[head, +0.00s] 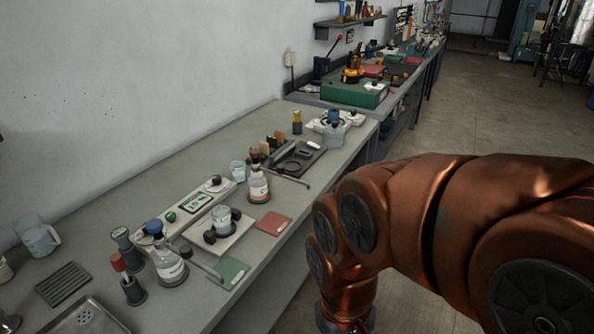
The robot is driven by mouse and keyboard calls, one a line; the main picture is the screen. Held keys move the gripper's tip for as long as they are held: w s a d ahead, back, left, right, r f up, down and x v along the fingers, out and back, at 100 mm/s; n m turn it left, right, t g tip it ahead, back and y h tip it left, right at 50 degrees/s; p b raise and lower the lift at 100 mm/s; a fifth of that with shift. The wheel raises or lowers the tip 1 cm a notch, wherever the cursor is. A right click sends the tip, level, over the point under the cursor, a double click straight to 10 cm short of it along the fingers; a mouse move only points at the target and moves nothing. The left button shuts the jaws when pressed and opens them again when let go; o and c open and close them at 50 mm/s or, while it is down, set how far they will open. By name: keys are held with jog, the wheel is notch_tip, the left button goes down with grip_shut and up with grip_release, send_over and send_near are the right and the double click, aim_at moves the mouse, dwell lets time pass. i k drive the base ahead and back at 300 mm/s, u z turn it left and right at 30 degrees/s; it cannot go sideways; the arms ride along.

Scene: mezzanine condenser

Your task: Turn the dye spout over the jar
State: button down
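No part is clearly marked as the dye spout. One thin dark rod (208,269) reaches from a dark knob toward a green mat, and a second thin rod (290,180) lies beside a dark tray; I cannot tell whether either is the spout. A small glass jar (221,217) stands on a white plate with black knobs. A clear beaker (237,170) stands behind it, near a brown-capped flask (258,188). My copper arm fills the right side and bends down past the bottom edge near the bench's front. My gripper is out of frame.
The long grey bench (180,170) runs away along the wall. A blue-capped flask (168,264), a perforated metal tray (82,318), a green mat (229,272) and a red mat (273,223) are near its front. The floor (480,110) beyond my arm is open.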

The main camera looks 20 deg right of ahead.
aim_at(280, 168)
jog(key=z, duration=0.3)
jog(key=i, duration=0.5)
jog(key=u, duration=1.85)
jog(key=k, duration=0.7)
jog(key=z, duration=0.8)
jog(key=i, duration=0.5)
jog(key=u, duration=0.05)
